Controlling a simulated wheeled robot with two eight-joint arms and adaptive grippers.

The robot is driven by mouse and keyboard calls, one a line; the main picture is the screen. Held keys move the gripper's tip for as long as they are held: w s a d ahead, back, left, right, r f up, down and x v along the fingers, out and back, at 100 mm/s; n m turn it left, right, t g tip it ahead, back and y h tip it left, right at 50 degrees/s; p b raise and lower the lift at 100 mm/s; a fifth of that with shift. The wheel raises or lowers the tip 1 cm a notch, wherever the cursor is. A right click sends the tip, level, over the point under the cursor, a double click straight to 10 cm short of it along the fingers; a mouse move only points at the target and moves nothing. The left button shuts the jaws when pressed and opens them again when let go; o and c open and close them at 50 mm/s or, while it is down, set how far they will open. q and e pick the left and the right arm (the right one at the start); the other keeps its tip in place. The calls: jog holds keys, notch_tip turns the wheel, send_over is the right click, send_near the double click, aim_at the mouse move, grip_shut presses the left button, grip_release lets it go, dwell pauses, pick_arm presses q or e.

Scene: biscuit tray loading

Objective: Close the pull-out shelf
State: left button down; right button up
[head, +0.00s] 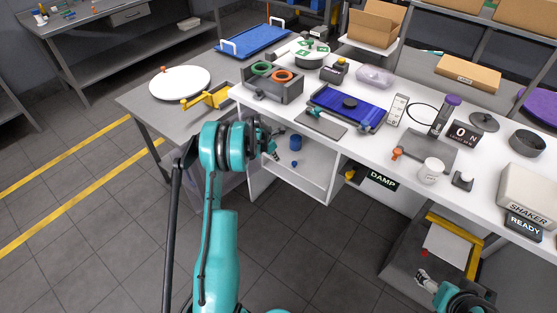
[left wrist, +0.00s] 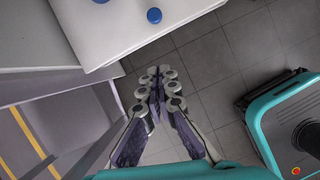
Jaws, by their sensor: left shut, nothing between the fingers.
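A white shelf (head: 308,174), which looks like the pull-out shelf, is below the left part of the white bench, with blue items on it. In the left wrist view a white shelf surface (left wrist: 150,32) fills the upper left, its front edge facing the floor. My left gripper (head: 272,146) is beside the shelf's left part in the head view. In the left wrist view its fingertips (left wrist: 158,88) are together and empty, over the floor just off the edge, with no clear contact. My right gripper (head: 424,276) is low at the bottom right; its finger gap is unclear.
The white bench (head: 385,143) above carries a blue tray (head: 325,98), a grey holder with green and orange rings (head: 262,90) and a shaker (head: 531,194). A blue cup (head: 295,142) stands on the shelf.

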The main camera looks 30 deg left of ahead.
pick_arm(q)
jog(key=s+f+n+t, duration=0.3)
jog(key=s+f+t, duration=0.2)
jog(key=s, duration=0.1)
jog(key=w+a+r+b+x, duration=0.1)
jog(key=b+x, duration=0.3)
jog(key=x, duration=0.8)
jog(key=shift+w+y, duration=0.4)
jog(key=shift+w, duration=0.3)
